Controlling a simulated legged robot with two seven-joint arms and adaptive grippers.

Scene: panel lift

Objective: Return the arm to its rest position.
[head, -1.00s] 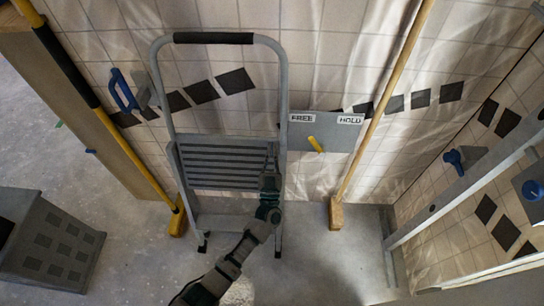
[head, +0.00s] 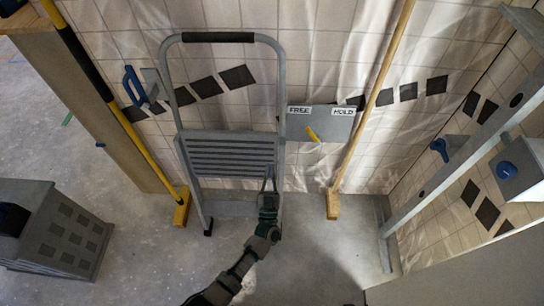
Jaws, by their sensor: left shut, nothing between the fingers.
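My left arm comes in from the bottom of the head view. Its gripper (head: 268,181) is shut and empty, in front of the right leg of the folded step ladder (head: 231,155). I cannot tell whether it touches the ladder. A grey panel (head: 336,128) with FREE and HOLD labels and a yellow lever (head: 313,135) is on the tiled wall above and right of the gripper. The lever slants between the two labels, nearer FREE. My right gripper is not in view.
A yellow-and-black pole (head: 128,120) leans left of the ladder, and a wooden-handled broom (head: 372,100) leans right of it. A grey crate (head: 67,235) stands at left. A metal frame (head: 460,150) with blue knobs nearby stands at right. Floor (head: 310,250) right of my arm is clear.

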